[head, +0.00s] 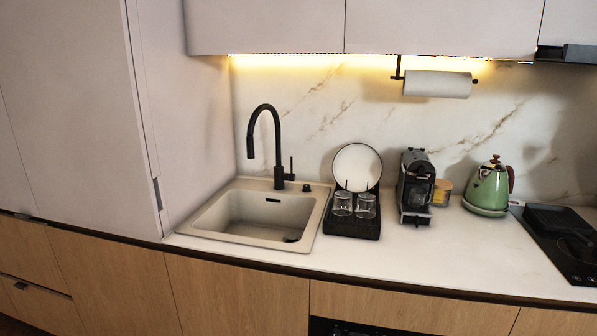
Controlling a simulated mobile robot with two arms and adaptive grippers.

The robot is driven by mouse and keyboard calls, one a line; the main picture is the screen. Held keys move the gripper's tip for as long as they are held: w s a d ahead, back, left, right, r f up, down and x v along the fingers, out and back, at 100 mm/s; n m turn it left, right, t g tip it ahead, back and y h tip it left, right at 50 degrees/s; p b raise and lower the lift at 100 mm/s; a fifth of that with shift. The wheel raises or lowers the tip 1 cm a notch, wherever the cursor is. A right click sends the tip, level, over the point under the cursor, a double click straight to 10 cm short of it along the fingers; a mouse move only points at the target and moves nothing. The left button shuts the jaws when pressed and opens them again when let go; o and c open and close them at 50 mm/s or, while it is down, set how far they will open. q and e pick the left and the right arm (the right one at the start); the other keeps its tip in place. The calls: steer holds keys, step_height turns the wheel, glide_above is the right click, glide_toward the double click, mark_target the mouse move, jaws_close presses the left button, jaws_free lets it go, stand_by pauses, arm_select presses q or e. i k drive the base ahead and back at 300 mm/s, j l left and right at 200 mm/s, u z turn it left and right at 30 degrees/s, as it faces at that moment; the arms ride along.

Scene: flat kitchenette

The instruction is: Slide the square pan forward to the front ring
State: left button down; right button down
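The dark square pan (553,218) sits near the back of the black hob (567,262) at the right edge of the view. What looks like its dark handle extends toward the front right, hard to tell apart from the black surface. The front part of the hob looks bare, but its ring markings are too dark to make out clearly. The hob's right side is cut off by the frame. Neither of my grippers is in view.
A green kettle (488,187) stands just left of the hob. Further left are a coffee machine (415,185), a dish rack (352,228) with a plate and glasses, and a sink (262,216). The counter (440,250) in front of the kettle is clear.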

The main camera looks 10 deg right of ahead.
mark_target(550, 218)
steer(key=z, duration=1.85)
steer(key=i+l+u, duration=0.1)
steer(key=u, duration=0.3)
steer(key=i+l+u, duration=0.1)
steer(key=u, duration=0.3)
steer(key=l+u, duration=0.25)
steer(key=u, duration=0.15)
steer(key=i+l, duration=0.05)
